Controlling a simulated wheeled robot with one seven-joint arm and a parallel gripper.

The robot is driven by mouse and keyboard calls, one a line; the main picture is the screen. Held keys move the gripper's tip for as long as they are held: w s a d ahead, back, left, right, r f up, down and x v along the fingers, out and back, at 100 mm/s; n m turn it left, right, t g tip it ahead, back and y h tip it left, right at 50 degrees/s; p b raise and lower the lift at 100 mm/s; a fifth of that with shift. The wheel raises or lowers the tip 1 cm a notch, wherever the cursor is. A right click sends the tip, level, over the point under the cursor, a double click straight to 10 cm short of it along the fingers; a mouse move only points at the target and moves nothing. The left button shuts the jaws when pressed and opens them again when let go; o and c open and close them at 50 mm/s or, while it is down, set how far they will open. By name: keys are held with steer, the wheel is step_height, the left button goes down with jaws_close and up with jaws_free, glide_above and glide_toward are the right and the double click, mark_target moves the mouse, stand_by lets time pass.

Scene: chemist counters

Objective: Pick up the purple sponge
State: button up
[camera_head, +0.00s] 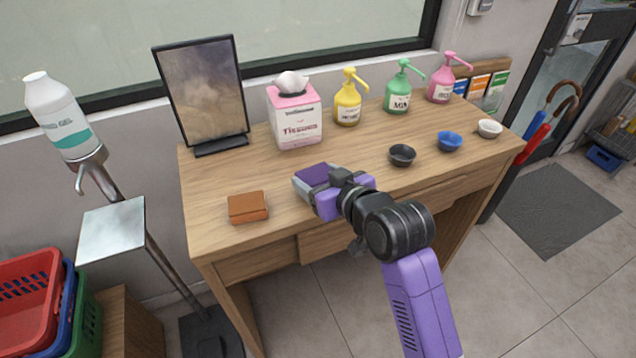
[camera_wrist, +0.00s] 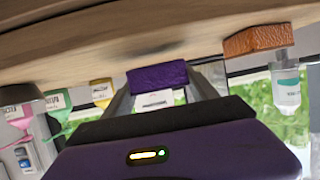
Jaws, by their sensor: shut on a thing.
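The purple sponge (camera_head: 314,173) is at the front of the wooden counter, in the middle of the head view. My gripper (camera_head: 312,182) reaches in from the lower right and is shut on it, with the light grey fingers along its sides. In the wrist view, which is upside down, the sponge (camera_wrist: 157,77) sits between the two fingertips (camera_wrist: 158,88). I cannot tell whether it touches the counter or is slightly above it. An orange-brown sponge (camera_head: 248,208) lies apart, to the left on the counter.
The counter (camera_head: 357,160) holds a framed panel (camera_head: 203,92), a tissue box (camera_head: 296,118), yellow (camera_head: 347,105), green (camera_head: 398,95) and pink (camera_head: 440,85) pump bottles, and black (camera_head: 402,155), blue (camera_head: 450,141) and white (camera_head: 489,128) bowls. A gel stand (camera_head: 150,240) is left.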

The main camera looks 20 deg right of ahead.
mark_target(318, 177)
step_height(318, 177, up, 18)
steer(key=p, duration=0.1)
